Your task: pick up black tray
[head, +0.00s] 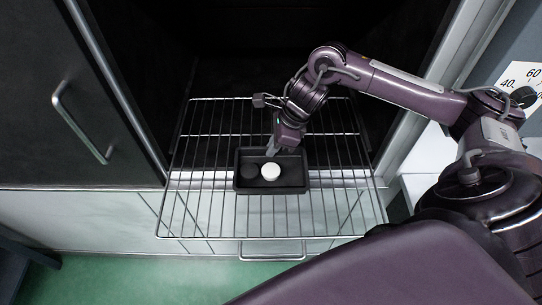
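The black tray (285,187) is a small rectangular tray sitting on a wire rack in the head view. A white round piece (270,171) lies inside it, and a dark round piece (249,171) is beside that on the left. My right gripper (271,151) points down at the tray's far edge, near its middle. The fingertips are small and partly hidden, so I cannot tell whether they grip the rim or how far apart they are. My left gripper does not show.
The wire rack (215,222) extends out of a dark open chamber (250,50). A dark door with a handle (80,125) stands at the left. A dial panel (522,85) is at the right. The rack is bare on both sides of the tray.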

